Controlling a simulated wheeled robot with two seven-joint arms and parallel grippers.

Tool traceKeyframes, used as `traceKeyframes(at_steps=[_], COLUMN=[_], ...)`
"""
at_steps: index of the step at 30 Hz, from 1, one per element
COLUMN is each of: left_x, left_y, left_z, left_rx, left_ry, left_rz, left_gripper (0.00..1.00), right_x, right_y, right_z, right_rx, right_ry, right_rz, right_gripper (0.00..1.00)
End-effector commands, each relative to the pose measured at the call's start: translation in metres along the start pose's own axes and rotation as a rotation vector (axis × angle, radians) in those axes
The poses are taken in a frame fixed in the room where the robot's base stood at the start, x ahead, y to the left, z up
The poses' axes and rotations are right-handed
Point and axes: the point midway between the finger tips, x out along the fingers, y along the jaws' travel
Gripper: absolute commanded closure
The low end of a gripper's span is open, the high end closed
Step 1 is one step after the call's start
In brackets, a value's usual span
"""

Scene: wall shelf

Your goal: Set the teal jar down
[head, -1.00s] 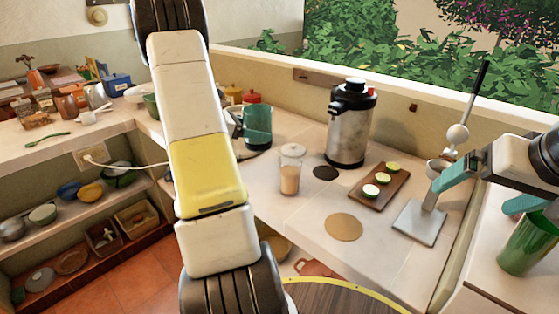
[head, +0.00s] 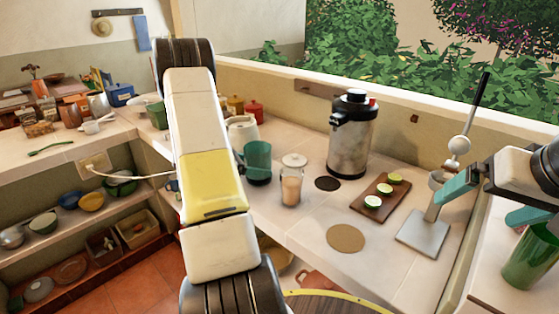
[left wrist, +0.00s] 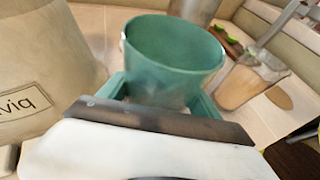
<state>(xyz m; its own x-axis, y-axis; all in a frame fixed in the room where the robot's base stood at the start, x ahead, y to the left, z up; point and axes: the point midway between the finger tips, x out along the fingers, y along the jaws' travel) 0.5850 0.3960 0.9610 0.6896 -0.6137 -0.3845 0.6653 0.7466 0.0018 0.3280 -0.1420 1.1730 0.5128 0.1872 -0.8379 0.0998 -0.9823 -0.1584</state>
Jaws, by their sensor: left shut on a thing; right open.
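The teal jar (head: 257,158) is upright at the back left of the counter, behind and left of a glass jar with tan contents (head: 291,185). In the left wrist view, the teal jar (left wrist: 172,55) is open-topped and looks empty. My left gripper (left wrist: 160,95) is shut on it, with teal fingers on either side. My own arm hides most of this gripper in the head view. Whether the jar's base touches the counter cannot be told. My right gripper (head: 492,200) is open at the right, near a green cup (head: 528,258).
A cream canister (head: 243,131) stands close behind the teal jar; its label shows in the left wrist view (left wrist: 45,70). A steel dispenser (head: 351,135), dark disc (head: 327,184), cork mat (head: 345,238), board with lime pieces (head: 378,198) and lever press (head: 425,230) are further right.

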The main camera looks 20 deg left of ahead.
Motion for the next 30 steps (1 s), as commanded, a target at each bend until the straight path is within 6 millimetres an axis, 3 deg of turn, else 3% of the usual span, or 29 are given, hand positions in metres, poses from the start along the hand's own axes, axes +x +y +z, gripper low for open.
traceKeyframes(at_steps=[3,4,7,19,23,30], left_x=[0.001,0.001,0.001,-0.002,-0.021,-0.074], left_y=[0.0,0.0,0.0,0.0,0.001,0.001], left_z=[-0.002,-0.003,-0.003,0.001,0.0,0.0], left_rx=[0.0,0.0,0.0,0.0,0.0,0.001], left_ry=[-0.001,0.0,0.0,0.0,0.0,0.001], left_rz=[0.0,0.0,0.0,0.0,0.003,0.004], left_gripper=[0.92,0.25,0.06,0.05,0.05,0.05], right_x=[0.0,0.0,0.0,0.0,0.0,0.0], right_y=[0.0,0.0,0.0,0.0,0.0,0.0], right_z=[0.0,0.0,0.0,0.0,0.0,0.0], right_rx=[0.0,0.0,0.0,0.0,0.0,0.0], right_ry=[0.0,0.0,0.0,0.0,0.0,0.0], right_rz=[0.0,0.0,0.0,0.0,0.0,0.0], right_gripper=[0.0,0.0,0.0,0.0,0.0,0.0])
